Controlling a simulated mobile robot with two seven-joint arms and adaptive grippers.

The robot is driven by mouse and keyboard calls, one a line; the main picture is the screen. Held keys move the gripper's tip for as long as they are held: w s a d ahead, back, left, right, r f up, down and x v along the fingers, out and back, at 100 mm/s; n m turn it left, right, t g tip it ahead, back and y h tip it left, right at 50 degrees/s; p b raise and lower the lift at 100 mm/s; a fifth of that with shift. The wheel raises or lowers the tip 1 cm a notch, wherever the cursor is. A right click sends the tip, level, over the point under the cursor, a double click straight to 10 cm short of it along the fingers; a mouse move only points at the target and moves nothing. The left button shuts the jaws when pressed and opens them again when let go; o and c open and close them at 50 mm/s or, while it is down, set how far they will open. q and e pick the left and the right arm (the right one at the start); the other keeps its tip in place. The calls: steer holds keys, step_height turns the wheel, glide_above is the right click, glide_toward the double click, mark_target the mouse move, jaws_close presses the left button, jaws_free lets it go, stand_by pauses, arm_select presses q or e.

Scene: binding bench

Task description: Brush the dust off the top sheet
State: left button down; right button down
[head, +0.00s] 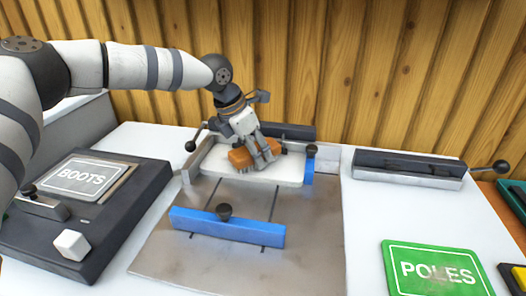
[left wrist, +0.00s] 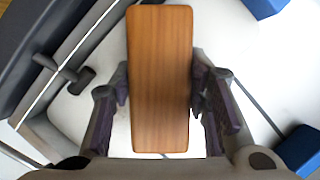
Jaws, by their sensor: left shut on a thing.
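My left gripper (head: 258,155) is shut on a brush with an orange-brown wooden back (head: 240,157). The brush is low over the left part of a white sheet or stack (head: 288,171) at the back of the metal plate. Its pale bristles point down; I cannot tell whether they touch the sheet. In the left wrist view the brush's wooden back (left wrist: 160,80) lies between the two fingers and hides the sheet beneath it. White sheet surface (left wrist: 228,45) shows beside it. I cannot make out dust. My right gripper is not in view.
A blue bar (head: 228,228) with a black knob crosses the metal plate (head: 180,260). A black lever device (head: 410,167) and green POLES sign (head: 436,270) are right. A wooden wall closes the back.

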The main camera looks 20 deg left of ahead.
arm_select(q)
steer(key=shift+s+a+f, duration=0.1)
steer(key=shift+s+a, duration=0.15)
steer(key=shift+a, duration=0.7)
steer(key=shift+s+a, duration=0.25)
steer(key=shift+a, duration=0.75)
steer(key=shift+s+a+f, duration=0.1)
steer(key=shift+s+a, duration=0.15)
steer(key=shift+a, duration=0.7)
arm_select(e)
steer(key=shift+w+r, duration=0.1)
arm_select(q)
steer(key=shift+r, duration=0.1)
